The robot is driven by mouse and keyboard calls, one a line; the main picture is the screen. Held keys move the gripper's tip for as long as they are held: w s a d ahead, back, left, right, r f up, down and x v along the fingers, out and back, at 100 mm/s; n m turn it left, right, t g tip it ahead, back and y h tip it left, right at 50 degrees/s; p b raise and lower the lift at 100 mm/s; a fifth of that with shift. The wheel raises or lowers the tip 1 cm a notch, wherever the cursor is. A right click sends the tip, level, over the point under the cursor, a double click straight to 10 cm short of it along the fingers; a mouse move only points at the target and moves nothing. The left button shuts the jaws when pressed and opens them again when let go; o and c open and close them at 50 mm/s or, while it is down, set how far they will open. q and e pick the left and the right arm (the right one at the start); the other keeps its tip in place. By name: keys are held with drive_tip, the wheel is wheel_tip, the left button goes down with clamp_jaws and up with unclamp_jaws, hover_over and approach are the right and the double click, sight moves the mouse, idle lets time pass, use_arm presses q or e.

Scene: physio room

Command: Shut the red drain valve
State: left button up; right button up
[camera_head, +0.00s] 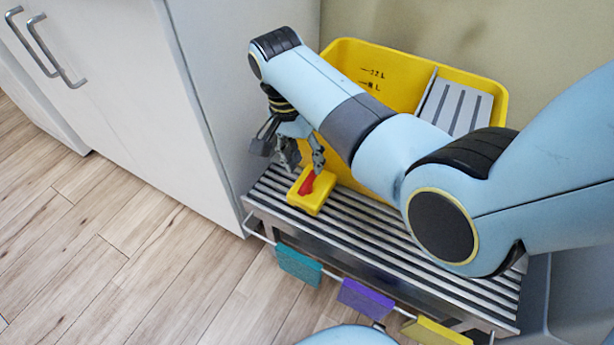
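The red drain valve handle (307,184) sits on a small yellow block (312,204) at the front left of a slatted metal rack. My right arm reaches in from the right, and its gripper (304,168) points down just above and behind the valve. Its two fingers stand apart with a gap between them. One fingertip is close to the red handle; I cannot tell whether it touches. The arm and fingers partly hide the area behind the block. My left gripper is not in view.
A yellow bucket (345,62) with a grey slatted insert (455,106) stands behind the arm. The slatted rack (365,225) has a front rail holding teal (299,264), purple (366,299) and yellow (437,332) cloths. A white cabinet (140,75) stands close left. The wooden floor (130,260) is clear.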

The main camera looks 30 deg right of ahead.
sight(309, 177)
drive_tip(key=f, duration=0.1)
drive_tip(key=f+b, duration=0.1)
drive_tip(key=f, duration=0.3)
drive_tip(key=shift+s+d+b, duration=0.25)
drive_tip(key=shift+s+b, duration=0.1)
drive_tip(key=shift+s, duration=0.05)
drive_tip(key=shift+r, duration=0.1)
drive_tip(key=shift+c, duration=0.4)
clamp_jaws()
